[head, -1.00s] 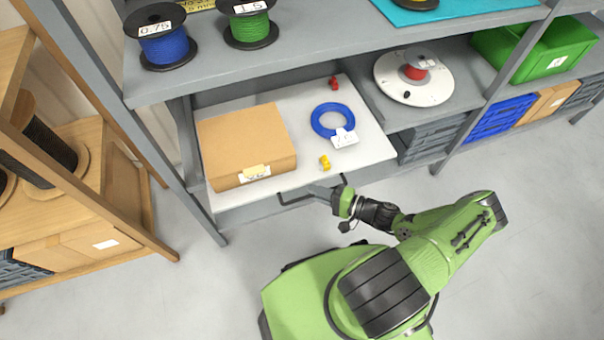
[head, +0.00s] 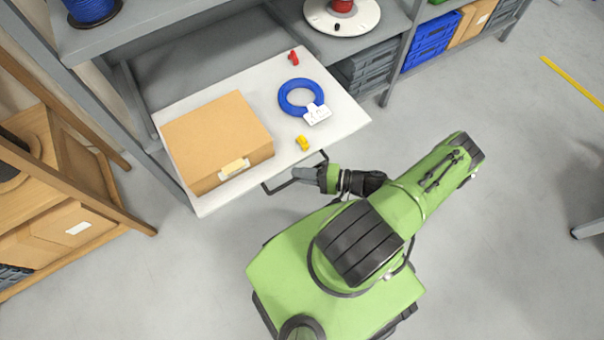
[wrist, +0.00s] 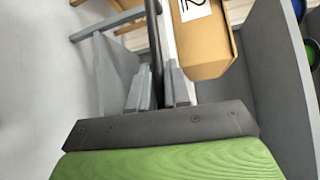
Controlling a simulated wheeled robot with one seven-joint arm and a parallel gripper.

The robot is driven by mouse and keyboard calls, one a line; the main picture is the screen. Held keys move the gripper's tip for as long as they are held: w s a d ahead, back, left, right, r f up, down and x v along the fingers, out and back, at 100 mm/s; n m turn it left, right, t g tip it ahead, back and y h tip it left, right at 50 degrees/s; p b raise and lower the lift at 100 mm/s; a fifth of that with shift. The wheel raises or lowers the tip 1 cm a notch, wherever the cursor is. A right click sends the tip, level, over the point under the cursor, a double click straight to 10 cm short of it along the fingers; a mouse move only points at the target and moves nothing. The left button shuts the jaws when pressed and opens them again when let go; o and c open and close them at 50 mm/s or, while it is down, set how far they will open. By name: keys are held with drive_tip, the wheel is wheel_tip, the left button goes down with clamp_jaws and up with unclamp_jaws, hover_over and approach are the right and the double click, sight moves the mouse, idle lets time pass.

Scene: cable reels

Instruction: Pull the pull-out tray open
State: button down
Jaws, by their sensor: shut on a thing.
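The pull-out tray (head: 220,200) is a white board that sticks well out of the grey shelf. It bears a cardboard box, a blue cable ring and small red and yellow pieces. A dark bar handle (head: 272,189) runs along its front edge. My gripper (head: 298,175) is at the middle of this handle and shut on it. In the wrist view the grey fingers (wrist: 160,88) stand on both sides of the dark handle bar (wrist: 155,45). The exact contact between fingers and bar is partly hidden.
The cardboard box (head: 215,135), blue cable ring (head: 290,98), yellow piece (head: 302,143) and red piece (head: 293,57) lie on the tray. A wooden rack (head: 75,150) stands at the left. A white reel (head: 320,20) sits on the shelf. The floor at the right is largely clear.

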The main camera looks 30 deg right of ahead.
drive_tip(key=shift+s, duration=0.1)
drive_tip(key=c, duration=1.2)
unclamp_jaws()
drive_tip(key=p+v, duration=0.1)
drive_tip(key=v, duration=1.4)
drive_tip(key=shift+s+d, duration=0.25)
drive_tip(key=shift+s, duration=0.05)
